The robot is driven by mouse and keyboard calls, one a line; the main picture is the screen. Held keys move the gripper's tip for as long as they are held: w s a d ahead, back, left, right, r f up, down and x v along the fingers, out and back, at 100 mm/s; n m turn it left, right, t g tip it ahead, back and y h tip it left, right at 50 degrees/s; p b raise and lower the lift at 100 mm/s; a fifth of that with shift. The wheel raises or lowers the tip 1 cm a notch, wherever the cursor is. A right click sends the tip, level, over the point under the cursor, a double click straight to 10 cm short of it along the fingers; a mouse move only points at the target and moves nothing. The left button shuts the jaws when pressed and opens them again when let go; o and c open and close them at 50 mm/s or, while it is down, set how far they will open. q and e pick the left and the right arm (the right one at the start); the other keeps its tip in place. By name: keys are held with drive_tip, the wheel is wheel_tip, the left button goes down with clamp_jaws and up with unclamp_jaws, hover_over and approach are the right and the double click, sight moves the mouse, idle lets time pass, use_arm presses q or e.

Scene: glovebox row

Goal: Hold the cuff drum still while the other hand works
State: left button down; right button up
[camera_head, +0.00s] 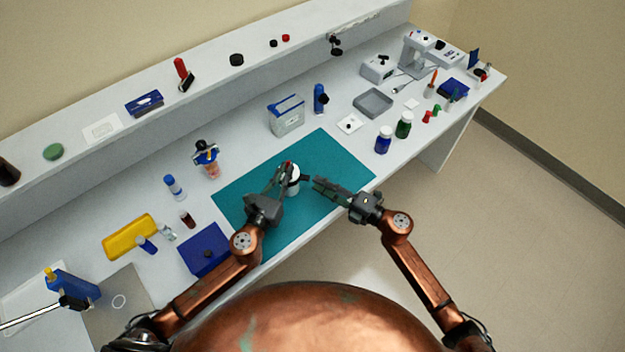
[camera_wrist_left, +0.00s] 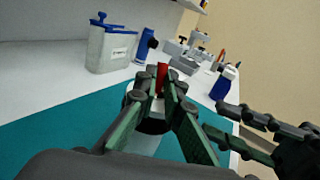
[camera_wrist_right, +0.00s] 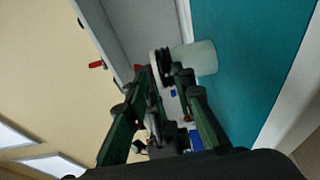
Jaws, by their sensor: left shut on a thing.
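In the left wrist view the drum (camera_wrist_left: 146,142) is partly hidden behind my fingers. My left gripper (camera_head: 285,167) is shut at the drum, with a red piece (camera_wrist_left: 162,77) at its fingertips; whether the red piece belongs to the drum I cannot tell. My right gripper (camera_head: 316,184) is open, just right of the drum, and appears empty. In the right wrist view the drum (camera_wrist_right: 203,58) and its dark end (camera_wrist_right: 161,62) lie beyond the fingertips.
A grey-blue box (camera_head: 287,118) and a blue bottle (camera_head: 320,98) stand behind the mat. Blue and green jars (camera_head: 383,140) stand to its right. A blue case (camera_head: 204,249) and yellow tray (camera_head: 130,236) lie left. The right part of the mat is clear.

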drive_tip(key=v, duration=0.7)
drive_tip(key=shift+s+d, duration=0.15)
drive_tip(key=shift+d, duration=0.15)
use_arm(q)
drive_tip(key=c, duration=1.3)
unclamp_jaws()
drive_tip(key=shift+o, duration=0.3)
drive_tip(key=o, duration=0.5)
drive_tip(key=shift+c, duration=0.2)
